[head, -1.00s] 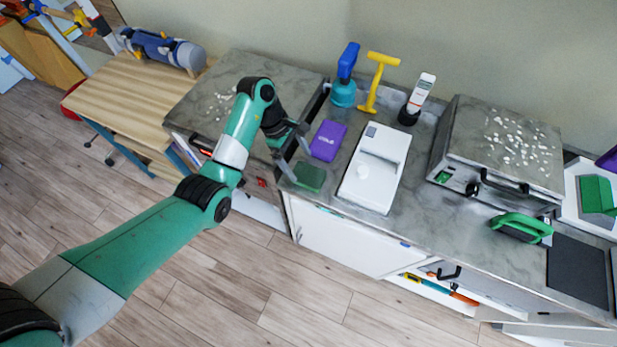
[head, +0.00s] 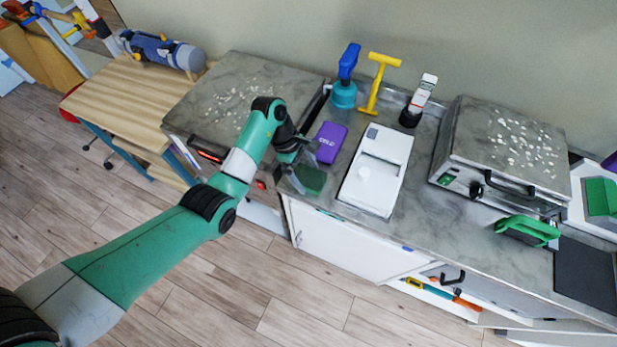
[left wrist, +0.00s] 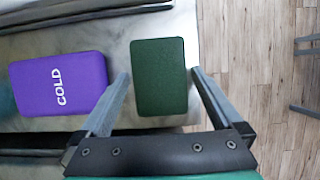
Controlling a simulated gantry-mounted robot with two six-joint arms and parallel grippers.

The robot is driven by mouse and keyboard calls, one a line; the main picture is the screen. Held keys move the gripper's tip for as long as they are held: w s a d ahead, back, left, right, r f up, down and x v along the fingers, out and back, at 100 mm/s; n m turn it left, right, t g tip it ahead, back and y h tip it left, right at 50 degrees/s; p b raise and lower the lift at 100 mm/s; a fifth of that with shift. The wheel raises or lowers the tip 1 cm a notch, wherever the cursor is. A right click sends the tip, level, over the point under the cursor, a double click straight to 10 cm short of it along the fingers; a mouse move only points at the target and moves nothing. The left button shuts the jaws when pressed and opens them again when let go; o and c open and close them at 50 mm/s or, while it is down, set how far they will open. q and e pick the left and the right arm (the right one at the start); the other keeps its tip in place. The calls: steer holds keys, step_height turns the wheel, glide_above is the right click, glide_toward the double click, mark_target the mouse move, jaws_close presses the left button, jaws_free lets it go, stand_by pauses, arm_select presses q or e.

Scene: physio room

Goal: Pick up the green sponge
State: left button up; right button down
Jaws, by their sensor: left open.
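The green sponge (head: 311,180) is a dark green block lying on the grey counter near its front edge. In the left wrist view the sponge (left wrist: 160,77) is a rounded rectangle ahead of my gripper. My left gripper (head: 300,178) is open above the sponge in the head view, partly covering it. In the left wrist view its two fingers (left wrist: 160,85) stand on either side of the sponge's near part. I cannot tell how far above the counter the fingertips are. My right gripper is not in view.
A purple pack marked COLD (left wrist: 59,84) lies just left of the sponge in the left wrist view. A white device (head: 377,170) stands right of the sponge. A blue-and-teal bottle (head: 345,80) and a yellow T-handled tool (head: 380,85) are behind. The counter edge is close.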

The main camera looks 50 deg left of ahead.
mark_target(313, 178)
arm_select(q)
steer(key=shift+c, duration=0.3)
steer(key=c, duration=1.1)
steer(key=shift+r, duration=0.35)
step_height(313, 178, up, 3)
steer(key=shift+r+p, duration=0.1)
steer(key=shift+p, duration=0.7)
steer(key=s+d+r+p, duration=0.9)
steer(key=s+p, duration=0.1)
steer(key=p, duration=0.4)
steer(key=shift+s+d+r, duration=0.15)
steer(key=shift+s+r, duration=0.1)
